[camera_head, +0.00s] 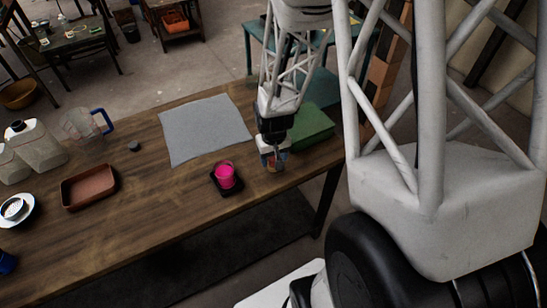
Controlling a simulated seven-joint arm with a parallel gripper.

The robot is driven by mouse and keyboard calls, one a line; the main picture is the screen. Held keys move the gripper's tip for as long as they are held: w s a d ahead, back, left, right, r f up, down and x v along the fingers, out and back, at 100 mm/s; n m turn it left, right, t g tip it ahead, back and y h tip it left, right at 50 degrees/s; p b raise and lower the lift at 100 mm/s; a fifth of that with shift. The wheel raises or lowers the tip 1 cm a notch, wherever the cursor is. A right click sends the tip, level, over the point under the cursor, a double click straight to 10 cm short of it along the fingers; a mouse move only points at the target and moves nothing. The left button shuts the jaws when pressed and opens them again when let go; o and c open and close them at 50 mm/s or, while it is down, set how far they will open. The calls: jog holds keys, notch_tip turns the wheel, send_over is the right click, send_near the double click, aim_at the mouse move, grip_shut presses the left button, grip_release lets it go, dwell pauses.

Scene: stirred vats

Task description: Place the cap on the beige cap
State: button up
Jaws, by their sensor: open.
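A small dark round piece (134,146), possibly a cap, lies on the wooden table between the measuring jug and the grey mat. A pale off-white jug (40,148) with a dark cap (17,126) stands at the left; a second pale container (12,166) is beside it, cut by the picture edge. I cannot make out a beige cap for certain. My gripper (273,160) points down, open, near the table's right end. A small clear vessel with reddish and blue colours shows at its fingertips; I cannot tell whether they touch.
A bright pink beaker (226,176) stands on a black base (214,186) left of my gripper. A grey mat (204,130), green box (308,130), clear measuring jug (82,132), brown tray (88,190) and white dish (30,214) lie around. The table's front middle is clear.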

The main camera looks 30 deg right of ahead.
notch_tip(320, 180, up, 12)
dwell(0.6)
dwell(0.6)
notch_tip(320, 180, up, 12)
jog(key=t, duration=0.1)
send_over(273, 158)
jog(key=s+a, duration=0.6)
jog(key=s+a+r, duration=0.2)
jog(key=s+r, duration=0.2)
jog(key=s, duration=0.1)
jog(key=s+a+r+n+t, duration=0.1)
jog(key=s+a+r, duration=0.2)
jog(key=s+r, duration=0.1)
jog(key=shift+s+a+n+t, duration=0.25)
jog(key=shift+s+n+t, duration=0.05)
jog(key=shift+s, duration=0.55)
